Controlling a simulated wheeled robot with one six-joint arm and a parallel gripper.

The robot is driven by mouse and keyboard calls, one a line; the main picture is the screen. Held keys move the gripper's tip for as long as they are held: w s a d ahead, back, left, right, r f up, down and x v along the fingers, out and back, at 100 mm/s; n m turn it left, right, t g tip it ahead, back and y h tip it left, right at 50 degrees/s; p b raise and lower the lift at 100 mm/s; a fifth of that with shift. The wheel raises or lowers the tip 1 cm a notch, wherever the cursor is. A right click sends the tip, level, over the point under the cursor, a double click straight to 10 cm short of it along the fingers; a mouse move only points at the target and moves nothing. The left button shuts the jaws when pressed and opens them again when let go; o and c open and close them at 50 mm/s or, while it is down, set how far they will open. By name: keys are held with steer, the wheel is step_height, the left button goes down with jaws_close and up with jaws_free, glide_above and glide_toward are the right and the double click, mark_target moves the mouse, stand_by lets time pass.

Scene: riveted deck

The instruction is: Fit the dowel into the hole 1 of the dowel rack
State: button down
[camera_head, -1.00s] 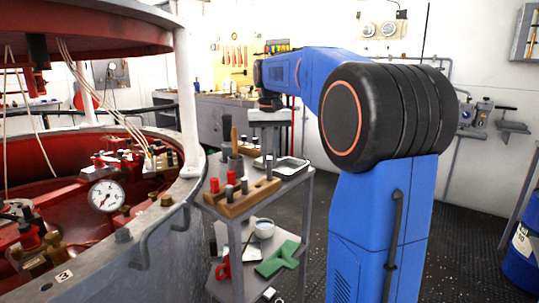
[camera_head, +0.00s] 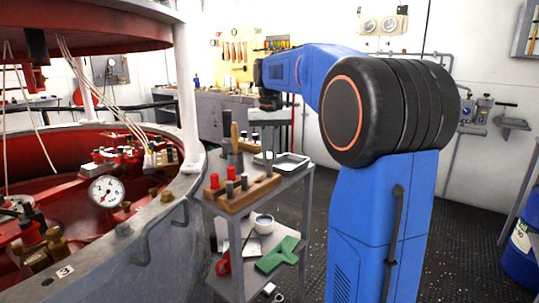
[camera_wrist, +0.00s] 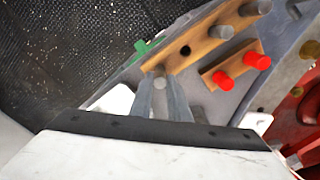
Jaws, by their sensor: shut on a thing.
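My gripper (camera_wrist: 162,100) is shut on a grey dowel (camera_wrist: 160,83), whose round end shows between the fingertips in the wrist view. The wooden dowel rack (camera_wrist: 205,47) lies just beyond the fingers. One dark empty hole shows in its top, and grey dowels stand in it further along. I cannot tell which hole is number 1. The held dowel's end appears close to the rack's near end; whether it touches is unclear. In the head view the rack (camera_head: 262,189) is on the cart, and the held dowel cannot be made out.
A shorter wooden block (camera_wrist: 212,80) with two red dowels (camera_wrist: 224,81) lies beside the rack. On the cart (camera_head: 312,190) a white tray (camera_head: 291,163) stands behind, and a green part (camera_head: 279,254) lies on the lower shelf. A round red-lined vessel (camera_head: 150,215) borders the left.

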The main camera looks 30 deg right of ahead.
steer(key=shift+f, duration=0.65)
stand_by(0.4)
steer(key=c, duration=1.6)
jaws_free()
step_height(320, 180, up, 17)
steer(key=shift+r, duration=0.2)
steer(key=s+a+f+n+t, duration=0.3)
steer(key=s+a+f, duration=0.8)
steer(key=s+f, duration=0.35)
steer(key=s+a+f, duration=0.1)
steer(key=s+f, duration=0.4)
steer(key=f, duration=0.1)
steer(key=s+a+f+n+t, duration=0.1)
steer(key=s+a+f, duration=0.1)
steer(key=s+f, duration=0.3)
steer(key=s+a+f+n, duration=0.1)
steer(key=s+f, duration=0.4)
steer(key=f, duration=0.4)
steer(key=shift+s+a+t, duration=0.35)
steer(key=shift+a+t, duration=0.05)
